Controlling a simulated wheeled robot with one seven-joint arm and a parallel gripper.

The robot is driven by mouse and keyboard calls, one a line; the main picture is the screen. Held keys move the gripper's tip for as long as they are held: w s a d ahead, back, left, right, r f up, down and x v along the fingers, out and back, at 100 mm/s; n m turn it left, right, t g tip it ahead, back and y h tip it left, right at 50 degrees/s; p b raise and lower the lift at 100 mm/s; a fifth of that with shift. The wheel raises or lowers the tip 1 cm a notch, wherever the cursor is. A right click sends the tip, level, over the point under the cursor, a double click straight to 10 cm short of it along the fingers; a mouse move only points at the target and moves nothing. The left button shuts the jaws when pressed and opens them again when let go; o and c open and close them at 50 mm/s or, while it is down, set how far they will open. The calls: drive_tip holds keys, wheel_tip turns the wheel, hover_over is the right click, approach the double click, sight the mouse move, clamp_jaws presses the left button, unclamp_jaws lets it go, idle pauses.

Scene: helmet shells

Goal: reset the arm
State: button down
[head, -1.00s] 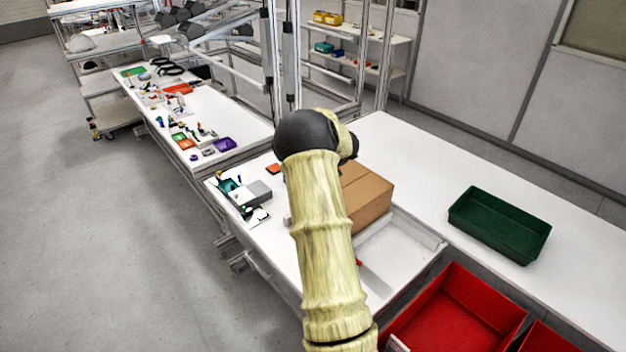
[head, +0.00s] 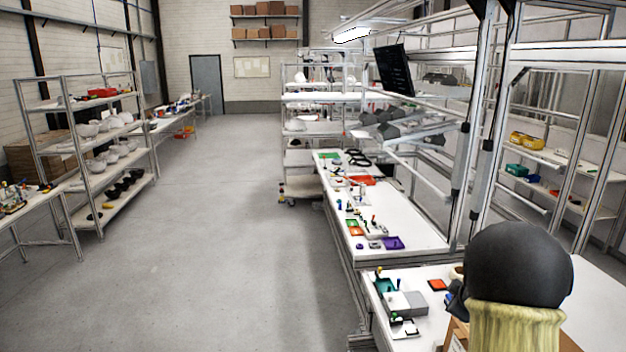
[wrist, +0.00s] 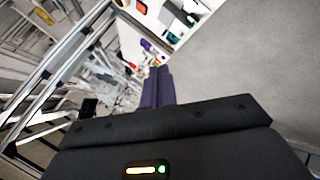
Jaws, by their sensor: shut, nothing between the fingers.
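My arm shows at the lower right of the head view, with its black rounded joint and pale yellow sleeve (head: 518,285) in front of the near bench. I cannot make out the fingertips in the head view. In the wrist view my gripper (wrist: 157,75) shows as two dark fingers side by side, closed together with nothing between them. The fingers stand apart from any object, with the bench and grey floor far beyond them.
The near white bench (head: 430,318) holds a grey box (head: 407,303) and small parts; a cardboard box (head: 460,335) is partly hidden by my arm. Metal posts rise close behind the arm. A shelf rack (head: 95,160) with helmet shells stands left. The grey floor aisle (head: 215,230) is clear.

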drive_tip(key=s+a+f+m+g+b, duration=0.1)
drive_tip(key=s+a+f+m+g, duration=0.1)
drive_tip(key=s+a, duration=0.5)
drive_tip(key=s+a+f+m+g+y, duration=0.1)
drive_tip(key=s+a+f+m+g, duration=0.1)
drive_tip(key=s+a+m, duration=0.2)
drive_tip(key=s+a+f+m+g+y+b, duration=0.1)
drive_tip(key=s+a+f+m+g, duration=0.1)
drive_tip(key=s+a, duration=0.8)
drive_tip(key=s+m+g, duration=0.1)
drive_tip(key=s, duration=0.5)
drive_tip(key=shift+a+m+b, duration=0.15)
drive_tip(key=shift+m+b, duration=0.15)
drive_tip(key=shift+b, duration=0.05)
